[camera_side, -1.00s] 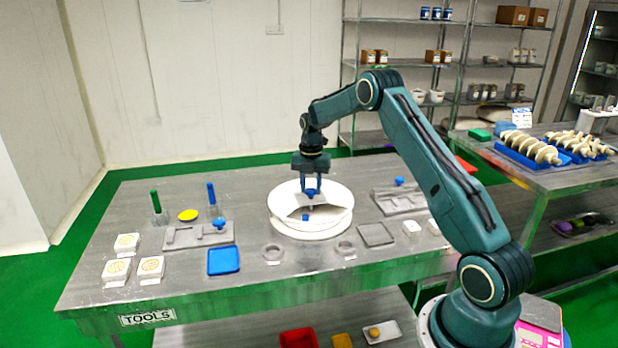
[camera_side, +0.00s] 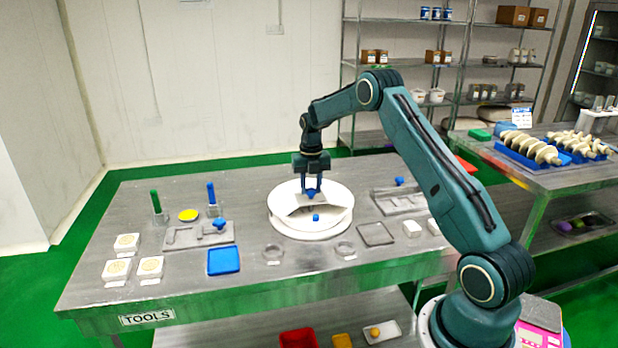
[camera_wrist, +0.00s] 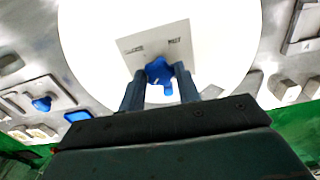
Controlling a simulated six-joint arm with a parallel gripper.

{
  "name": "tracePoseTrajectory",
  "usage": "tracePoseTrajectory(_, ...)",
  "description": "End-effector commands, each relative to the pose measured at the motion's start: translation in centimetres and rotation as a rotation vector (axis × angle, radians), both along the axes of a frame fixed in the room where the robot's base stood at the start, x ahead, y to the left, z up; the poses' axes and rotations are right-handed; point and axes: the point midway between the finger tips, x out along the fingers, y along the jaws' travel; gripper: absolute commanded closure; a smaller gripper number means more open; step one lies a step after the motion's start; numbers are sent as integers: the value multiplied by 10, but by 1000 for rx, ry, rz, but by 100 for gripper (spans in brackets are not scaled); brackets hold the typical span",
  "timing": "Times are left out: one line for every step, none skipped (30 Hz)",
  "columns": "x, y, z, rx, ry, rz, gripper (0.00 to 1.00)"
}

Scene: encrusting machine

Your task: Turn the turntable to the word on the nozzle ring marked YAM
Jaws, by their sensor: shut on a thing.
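The white round turntable (camera_side: 283,222) stands mid-table, with a window cut in its front side. A blue knob (camera_side: 311,194) sits on its top, and a small blue piece (camera_side: 316,217) shows in the window. My gripper (camera_side: 311,187) points down and is shut on the blue knob. In the wrist view, the fingers (camera_wrist: 160,92) are on both sides of the knob (camera_wrist: 158,70). A pale panel (camera_wrist: 150,40) there bears two small dark words, too blurred to read. Two grey rings, one at left (camera_side: 272,253) and one at right (camera_side: 345,248), lie before the turntable with unreadable labels.
A blue tray (camera_side: 224,261) and a grey fixture with a blue knob (camera_side: 198,236) lie left of the turntable. A dark square plate (camera_side: 376,235) and another grey fixture (camera_side: 400,202) lie right. White blocks (camera_side: 117,269) stand at the far left.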

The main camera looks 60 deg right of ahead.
Motion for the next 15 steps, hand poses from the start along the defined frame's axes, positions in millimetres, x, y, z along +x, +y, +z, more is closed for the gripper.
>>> tracePoseTrajectory(1,0,2,-3,-4,10,100)
tracePoseTrajectory(1,0,2,-3,-4,14,100)
tracePoseTrajectory(1,0,2,-3,-4,20,100)
tracePoseTrajectory(1,0,2,-3,-4,23,100)
tracePoseTrajectory(1,0,2,-3,-4,27,100)
tracePoseTrajectory(1,0,2,-3,-4,30,100)
tracePoseTrajectory(1,0,2,-3,-4,32,100)
tracePoseTrajectory(1,0,2,-3,-4,33,100)
tracePoseTrajectory(1,0,2,-3,-4,34,100)
tracePoseTrajectory(1,0,2,-3,-4,35,100)
tracePoseTrajectory(1,0,2,-3,-4,35,100)
tracePoseTrajectory(1,0,2,-3,-4,35,100)
tracePoseTrajectory(1,0,2,-3,-4,35,100)
tracePoseTrajectory(1,0,2,-3,-4,35,100)
tracePoseTrajectory(1,0,2,-3,-4,35,100)
